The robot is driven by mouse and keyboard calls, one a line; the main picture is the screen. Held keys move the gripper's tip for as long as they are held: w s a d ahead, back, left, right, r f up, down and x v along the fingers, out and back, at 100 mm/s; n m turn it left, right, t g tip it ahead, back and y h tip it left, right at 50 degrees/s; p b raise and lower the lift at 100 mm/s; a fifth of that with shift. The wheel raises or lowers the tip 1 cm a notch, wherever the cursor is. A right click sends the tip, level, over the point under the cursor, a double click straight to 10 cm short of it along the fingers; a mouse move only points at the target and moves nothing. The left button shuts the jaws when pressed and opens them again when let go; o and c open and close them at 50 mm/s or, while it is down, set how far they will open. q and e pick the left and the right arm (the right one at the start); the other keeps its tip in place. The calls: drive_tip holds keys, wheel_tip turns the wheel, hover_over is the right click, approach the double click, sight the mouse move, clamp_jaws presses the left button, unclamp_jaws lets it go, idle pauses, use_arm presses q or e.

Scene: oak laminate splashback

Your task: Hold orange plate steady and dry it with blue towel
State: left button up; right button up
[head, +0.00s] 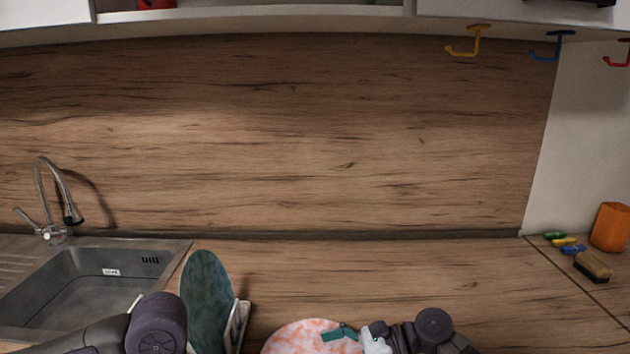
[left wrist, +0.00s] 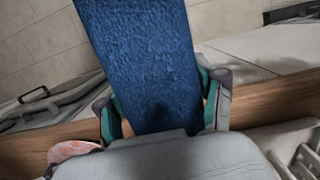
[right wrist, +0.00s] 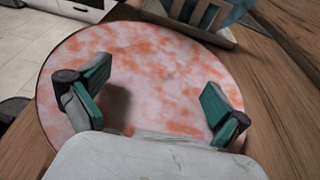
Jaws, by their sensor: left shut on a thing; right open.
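The orange plate (right wrist: 150,60), mottled orange and white, lies on the wooden counter in the right wrist view. It shows partly at the bottom of the head view (head: 295,340), and its edge shows at lower left in the left wrist view (left wrist: 74,150). My right gripper (right wrist: 155,95) is open over the plate, fingers wide apart with nothing between them; whether they touch it I cannot tell. My left gripper (left wrist: 163,103) is shut on the blue towel (left wrist: 140,55), which extends up out of the left wrist view. The towel and left fingers are not visible in the head view.
A dark green plate (head: 206,295) stands in a rack (head: 238,325) left of the orange plate. A sink (head: 90,290) is at far left. A brush (head: 592,266), clips and an orange container (head: 610,228) sit at right. Yellow (head: 466,45), blue and red hooks hang above.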

use_arm(q)
drive_tip(key=shift+r, duration=0.15)
use_arm(e)
drive_tip(key=shift+s+a, duration=0.1)
drive_tip(key=shift+a, duration=0.2)
drive_tip(key=shift+a+f, duration=0.2)
drive_tip(key=shift+f, duration=0.05)
clamp_jaws()
idle(0.4)
